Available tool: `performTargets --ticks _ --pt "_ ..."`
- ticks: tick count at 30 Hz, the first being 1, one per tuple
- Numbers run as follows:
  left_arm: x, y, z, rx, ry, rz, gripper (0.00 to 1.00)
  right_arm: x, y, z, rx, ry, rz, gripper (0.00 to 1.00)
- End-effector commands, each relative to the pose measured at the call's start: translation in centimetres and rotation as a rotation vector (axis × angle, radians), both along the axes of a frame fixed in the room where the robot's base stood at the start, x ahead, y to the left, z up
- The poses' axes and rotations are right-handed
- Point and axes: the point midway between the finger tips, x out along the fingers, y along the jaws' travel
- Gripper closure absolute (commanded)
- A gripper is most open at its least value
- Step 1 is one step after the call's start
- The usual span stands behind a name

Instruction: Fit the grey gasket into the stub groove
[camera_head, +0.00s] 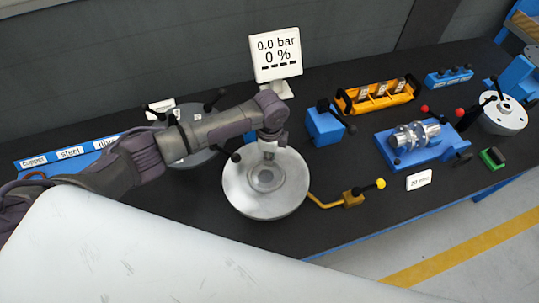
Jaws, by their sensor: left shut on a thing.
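The flanged shell (238,197) is a wide, round silver body on the dark bench, in the middle of the head view. Its round stub (266,180) stands at the centre of its top, with a darker grey ring shape around the opening. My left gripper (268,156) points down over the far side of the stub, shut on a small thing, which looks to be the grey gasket. The gasket's outline is hard to tell from the stub's grey rings, and I cannot tell whether it touches the groove. My right gripper is not in view.
A pressure display (275,58) reading 0.0 bar, 0 % stands behind the shell. A yellow-knobbed lever (350,198) lies close on its right. A blue block (323,125), an orange rack (375,97) and a blue fixture (415,146) stand further right. The blue labelled tray (30,163) is left.

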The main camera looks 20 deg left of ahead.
Motion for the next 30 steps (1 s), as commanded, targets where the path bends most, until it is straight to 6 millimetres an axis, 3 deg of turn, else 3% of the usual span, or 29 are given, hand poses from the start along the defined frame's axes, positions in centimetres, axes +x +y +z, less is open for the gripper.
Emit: performTargets --ticks 3,4,9,20,23,30 --pt "0.0 0.0 -0.3 -0.001 -0.001 0.0 1.0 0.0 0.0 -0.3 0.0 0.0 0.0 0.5" --pt "0.0 0.0 -0.3 -0.001 -0.001 0.0 0.87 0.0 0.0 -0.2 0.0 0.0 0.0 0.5" --pt "0.0 0.0 -0.3 0.0 -0.001 0.0 0.6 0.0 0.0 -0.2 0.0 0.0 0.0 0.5" --pt "0.0 0.0 0.1 0.0 -0.001 0.0 0.6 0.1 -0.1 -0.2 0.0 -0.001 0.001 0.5" --pt "0.1 0.0 1.3 0.0 -0.002 -0.001 0.6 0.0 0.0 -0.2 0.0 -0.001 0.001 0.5" --pt "0.3 0.0 6.4 -0.002 -0.004 -0.001 0.6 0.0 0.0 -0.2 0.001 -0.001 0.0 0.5"
